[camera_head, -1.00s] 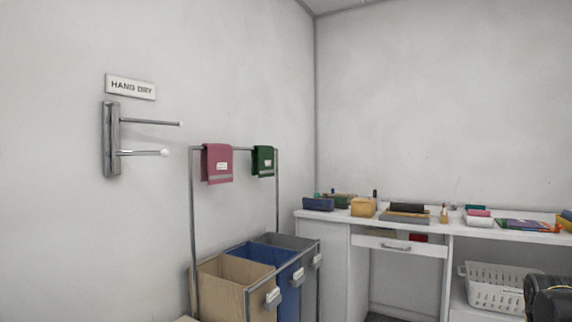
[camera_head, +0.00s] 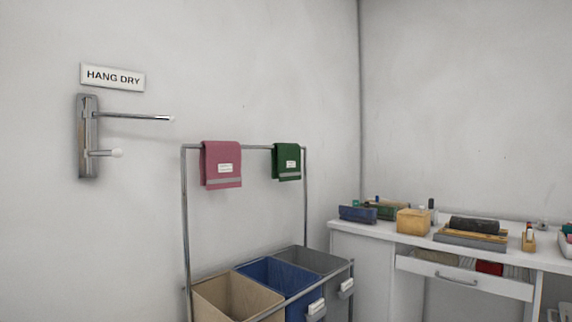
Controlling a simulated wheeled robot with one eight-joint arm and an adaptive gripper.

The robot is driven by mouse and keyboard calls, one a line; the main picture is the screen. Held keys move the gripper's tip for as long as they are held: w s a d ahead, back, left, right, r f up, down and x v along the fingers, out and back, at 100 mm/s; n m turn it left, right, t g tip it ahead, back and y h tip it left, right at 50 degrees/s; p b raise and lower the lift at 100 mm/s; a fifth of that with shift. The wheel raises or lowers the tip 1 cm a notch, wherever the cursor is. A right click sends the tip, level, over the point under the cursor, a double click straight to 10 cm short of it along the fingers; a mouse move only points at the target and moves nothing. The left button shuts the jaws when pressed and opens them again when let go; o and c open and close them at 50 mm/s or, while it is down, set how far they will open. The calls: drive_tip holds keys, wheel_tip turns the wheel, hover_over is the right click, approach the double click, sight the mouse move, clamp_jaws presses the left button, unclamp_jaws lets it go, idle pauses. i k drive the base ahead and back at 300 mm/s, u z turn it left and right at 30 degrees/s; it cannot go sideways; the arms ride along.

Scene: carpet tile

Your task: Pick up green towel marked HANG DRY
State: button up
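A green towel (camera_head: 286,161) with a small white label and a grey stripe near its lower edge hangs over the top bar of a metal rack, at its right end. The label is too small to read. A pink towel (camera_head: 221,165) with a white label hangs to its left on the same bar. A white sign (camera_head: 112,77) reading HANG DRY is on the wall above a metal wall hanger (camera_head: 88,137) with two rods, both empty. My gripper is not in view.
Below the towels, the rack holds a tan bin (camera_head: 222,299), a blue bin (camera_head: 271,283) and a grey bin (camera_head: 314,262). To the right, a white desk (camera_head: 365,243) carries several boxes and small items. An open drawer (camera_head: 466,283) sticks out.

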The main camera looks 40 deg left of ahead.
sight(285, 160)
drive_tip(key=u, duration=0.45)
drive_tip(key=i, duration=1)
drive_tip(key=u, duration=0.9)
drive_tip(key=i, duration=0.5)
drive_tip(key=u, duration=0.25)
